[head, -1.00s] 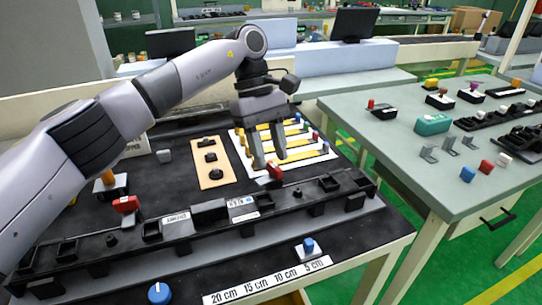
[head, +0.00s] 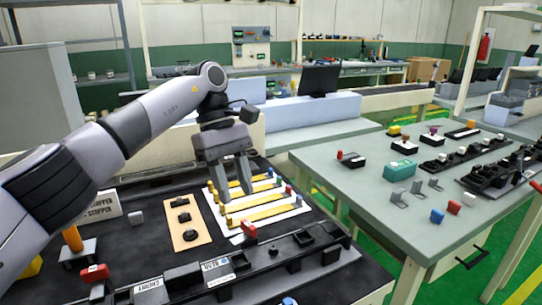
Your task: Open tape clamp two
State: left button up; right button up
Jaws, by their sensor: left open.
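My left gripper (head: 238,197) is open and empty, pointing down over the white board with its two fingers apart. A red clamp lever (head: 248,229) stands at the rear edge of the long black rail (head: 305,239), just nearer than the fingertips and apart from them. Another red lever (head: 95,273) is at the rail's left end. The white board (head: 290,212) carries several yellow strips (head: 270,211) with small coloured ends; the gripper hides part of it. I cannot read which clamp is number two. My right gripper is not in view.
A tan plate with black knobs (head: 188,236) lies left of the white board.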

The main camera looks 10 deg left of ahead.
aim_at(97, 276)
jog(key=k, duration=0.95)
